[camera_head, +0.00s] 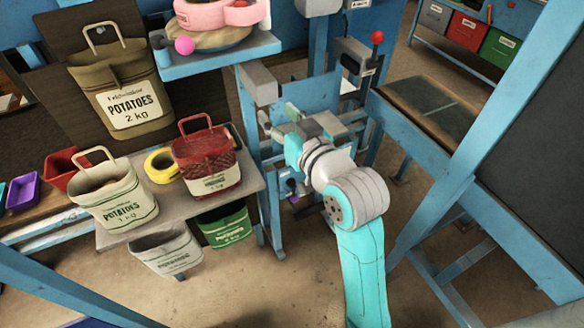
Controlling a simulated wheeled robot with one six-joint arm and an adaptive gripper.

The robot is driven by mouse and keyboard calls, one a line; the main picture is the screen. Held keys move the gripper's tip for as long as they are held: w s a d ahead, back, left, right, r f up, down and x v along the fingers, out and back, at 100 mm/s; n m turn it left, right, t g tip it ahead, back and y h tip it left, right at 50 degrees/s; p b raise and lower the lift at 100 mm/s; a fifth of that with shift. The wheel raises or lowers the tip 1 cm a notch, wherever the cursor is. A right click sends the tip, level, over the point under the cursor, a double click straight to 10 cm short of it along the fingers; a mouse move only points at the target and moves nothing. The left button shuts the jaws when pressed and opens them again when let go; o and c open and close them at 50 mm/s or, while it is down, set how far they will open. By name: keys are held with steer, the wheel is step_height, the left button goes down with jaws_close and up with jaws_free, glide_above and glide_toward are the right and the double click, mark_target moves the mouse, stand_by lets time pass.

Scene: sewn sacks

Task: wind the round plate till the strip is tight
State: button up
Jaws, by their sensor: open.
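A round tan plate (222,40) sits on a blue shelf at the top of the camera_head view. A pink band-like piece (212,14) lies over it, cut off by the top edge; I cannot tell whether this is the strip or how tight it is. A pink ball (184,46) shows at the plate's left edge. My gripper (280,127) is open, in front of the blue stand, below and to the right of the plate and apart from it. Its fingertips are small and partly hidden among grey machine parts.
A blue shelf (190,68) carries the plate. Below it, a red sack (206,162), a yellow ring (160,166) and a cream potato sack (114,196) stand on a grey table. A large brown sack (122,92) stands behind. A red-knobbed lever (377,38) rises at right.

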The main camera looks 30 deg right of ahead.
steer(key=s+f, duration=0.5)
steer(key=f, duration=0.5)
steer(key=shift+s+m+g+h, duration=0.15)
steer(key=shift+m+g+h, duration=0.15)
